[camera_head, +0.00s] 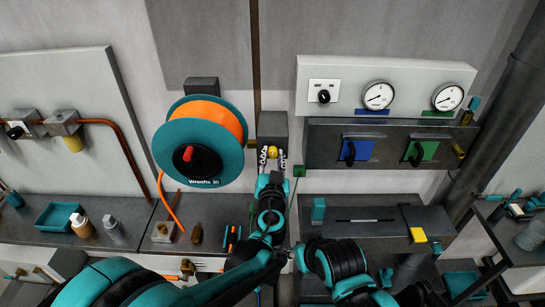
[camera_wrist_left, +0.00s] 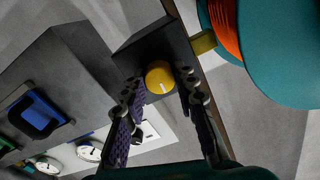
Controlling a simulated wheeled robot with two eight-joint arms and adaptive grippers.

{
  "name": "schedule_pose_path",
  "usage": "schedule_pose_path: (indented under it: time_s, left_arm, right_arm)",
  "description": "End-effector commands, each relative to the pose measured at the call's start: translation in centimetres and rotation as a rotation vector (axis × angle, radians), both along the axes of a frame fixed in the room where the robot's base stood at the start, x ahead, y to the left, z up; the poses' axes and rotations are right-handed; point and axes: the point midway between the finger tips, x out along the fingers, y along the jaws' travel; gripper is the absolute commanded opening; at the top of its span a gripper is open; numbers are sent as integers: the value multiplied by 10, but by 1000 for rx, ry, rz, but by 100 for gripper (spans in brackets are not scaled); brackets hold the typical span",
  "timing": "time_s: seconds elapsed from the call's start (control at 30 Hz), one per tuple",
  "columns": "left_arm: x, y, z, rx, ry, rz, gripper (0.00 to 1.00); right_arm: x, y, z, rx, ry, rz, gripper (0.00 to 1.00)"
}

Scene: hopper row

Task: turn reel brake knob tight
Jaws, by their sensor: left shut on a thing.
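The yellow brake knob (camera_head: 272,153) sits on the front of a dark box (camera_head: 273,125) just right of the teal and orange hose reel (camera_head: 205,128). My left gripper (camera_head: 272,160) comes up from below, with one finger on each side of the knob. In the left wrist view, the yellow knob (camera_wrist_left: 159,77) with a pale mark on its face lies between the fingertips of the gripper (camera_wrist_left: 160,88), which is shut on it. The fingers partly hide the knob's sides.
A panel with gauges (camera_head: 378,95) and a dark box with a blue switch (camera_head: 358,150) and a green switch (camera_head: 424,151) are to the right. An orange hose (camera_head: 170,205) hangs below the reel. Shelves (camera_head: 365,215) with small items run below.

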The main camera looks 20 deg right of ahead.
Motion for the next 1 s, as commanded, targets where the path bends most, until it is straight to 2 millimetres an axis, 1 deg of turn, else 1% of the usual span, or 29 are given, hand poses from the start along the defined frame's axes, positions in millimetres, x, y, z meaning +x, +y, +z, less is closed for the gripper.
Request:
schedule_pose_path:
  time_s: [0.27,1.0]
  left_arm:
    - [0,0,-1,180,-52,0,0]
    - [0,-1,-1,853,-245,0,0]
  right_arm:
    - [0,0,-6,0,0,0,40]
    - [0,0,-20,0,0,0,40]
